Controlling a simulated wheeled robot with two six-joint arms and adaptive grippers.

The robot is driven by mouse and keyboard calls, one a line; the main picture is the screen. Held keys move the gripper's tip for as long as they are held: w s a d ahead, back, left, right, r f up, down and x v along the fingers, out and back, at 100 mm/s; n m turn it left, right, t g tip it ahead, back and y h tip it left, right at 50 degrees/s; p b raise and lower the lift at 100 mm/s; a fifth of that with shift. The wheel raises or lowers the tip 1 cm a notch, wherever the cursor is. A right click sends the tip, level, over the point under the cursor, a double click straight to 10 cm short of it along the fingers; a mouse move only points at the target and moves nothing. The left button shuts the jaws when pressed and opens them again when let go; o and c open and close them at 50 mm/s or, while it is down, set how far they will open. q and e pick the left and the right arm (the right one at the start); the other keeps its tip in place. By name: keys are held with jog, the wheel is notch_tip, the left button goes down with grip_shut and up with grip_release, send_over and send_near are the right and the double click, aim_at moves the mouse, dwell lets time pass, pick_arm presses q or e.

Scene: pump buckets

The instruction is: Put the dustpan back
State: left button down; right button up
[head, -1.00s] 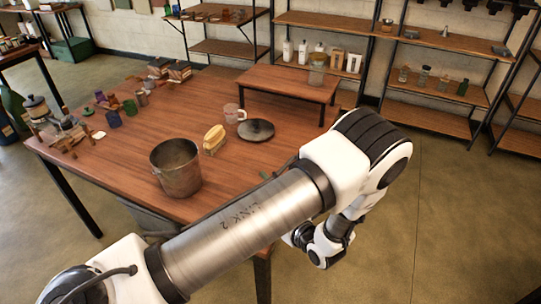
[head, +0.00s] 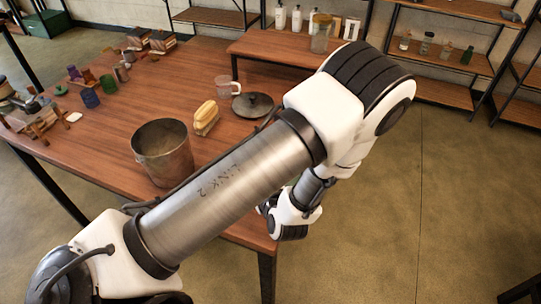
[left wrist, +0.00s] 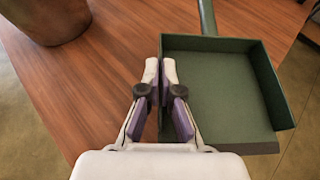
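The dustpan (left wrist: 222,95) is a dark green square tray with raised walls and a green handle at its far side, seen in the left wrist view. My left gripper (left wrist: 160,68) has its two fingers close together on either side of the dustpan's left wall, pinching it. The tray interior looks empty. In the head view my left arm crosses the picture, and its fingers and the dustpan are hidden there. My right gripper is out of view.
A metal bucket (head: 162,153) stands on the wooden table (head: 110,140). A raised shelf (head: 275,47) stands behind. Open floor (head: 420,220) lies to the right.

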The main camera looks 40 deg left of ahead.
pick_arm(q)
jog(key=w+a, duration=0.3)
jog(key=w, duration=0.1)
jog(key=w+a+f, duration=0.1)
jog(key=w+a, duration=0.1)
jog(key=w, duration=0.1)
jog(key=w+a+b, duration=0.1)
jog(key=w+a, duration=0.2)
jog(key=w, duration=0.1)
jog(key=shift+w+a+f, duration=0.15)
jog(key=shift+w+a, duration=0.15)
jog(key=shift+w+a+f, duration=0.1)
jog(key=shift+w+a, duration=0.05)
jog(key=shift+w, duration=0.1)
notch_tip(320, 180, down, 4)
jog(key=shift+r+b, duration=0.25)
jog(key=shift+b, duration=1)
jog(key=shift+w, duration=0.1)
jog(key=shift+f, duration=0.1)
jog(key=c, duration=1.3)
grip_release()
